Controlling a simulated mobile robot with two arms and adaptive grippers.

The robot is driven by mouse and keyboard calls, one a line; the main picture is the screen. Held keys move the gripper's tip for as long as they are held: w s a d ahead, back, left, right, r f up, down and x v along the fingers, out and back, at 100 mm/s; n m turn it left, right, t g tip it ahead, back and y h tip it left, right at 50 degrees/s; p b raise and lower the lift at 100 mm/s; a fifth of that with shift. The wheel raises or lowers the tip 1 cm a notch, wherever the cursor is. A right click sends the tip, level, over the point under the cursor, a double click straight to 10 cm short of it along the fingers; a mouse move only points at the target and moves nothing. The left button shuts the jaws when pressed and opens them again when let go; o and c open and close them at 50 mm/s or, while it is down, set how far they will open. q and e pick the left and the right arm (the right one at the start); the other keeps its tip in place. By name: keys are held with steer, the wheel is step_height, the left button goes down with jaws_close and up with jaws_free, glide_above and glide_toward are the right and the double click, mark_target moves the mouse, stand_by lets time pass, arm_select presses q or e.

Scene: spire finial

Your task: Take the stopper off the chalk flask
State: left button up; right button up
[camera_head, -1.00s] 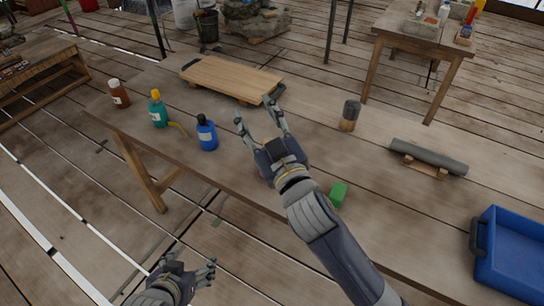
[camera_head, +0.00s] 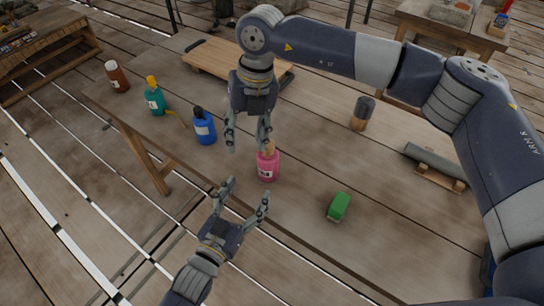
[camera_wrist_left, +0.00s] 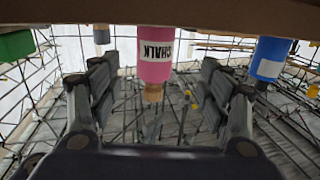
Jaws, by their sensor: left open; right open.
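The chalk flask (camera_head: 268,167) is pink and stands upright near the table's front edge. Its tan stopper (camera_head: 269,148) is in its neck. The left wrist view shows the scene upside down, with the pink flask (camera_wrist_left: 155,55) labelled CHALK and its stopper (camera_wrist_left: 153,92) lying between the finger directions. My left gripper (camera_head: 245,193) is open and empty, in front of the flask near the table edge. My right gripper (camera_head: 248,147) is open, pointing down just left of the stopper in the head view. One right finger appears close to the stopper; contact cannot be told.
A blue bottle (camera_head: 204,128), a teal bottle (camera_head: 155,101) and a brown bottle (camera_head: 118,78) stand to the left. A green block (camera_head: 340,206) lies to the right. A wooden board (camera_head: 212,58) lies behind.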

mark_target(269, 161)
arm_select(q)
steer(key=shift+w+d+r, duration=0.15)
steer(key=shift+d+r, duration=0.05)
steer(key=shift+d, duration=0.2)
arm_select(e)
steer(key=shift+m+t+h, duration=0.4)
steer(key=shift+h, duration=0.5)
steer(key=w+d, duration=0.1)
steer(key=w+d+r, duration=0.1)
steer(key=d, duration=0.2)
steer(key=shift+w+d+r, duration=0.15)
steer(key=shift+w, duration=0.25)
arm_select(q)
steer(key=shift+w+d, duration=0.15)
steer(key=shift+w, duration=0.05)
arm_select(e)
steer(key=shift+w+d+r, duration=0.1)
steer(key=shift+d, duration=0.15)
arm_select(q)
steer(key=x, duration=1)
steer(key=shift+d+r, duration=0.1)
steer(key=shift+r, duration=0.1)
arm_select(e)
steer(key=shift+a, duration=0.1)
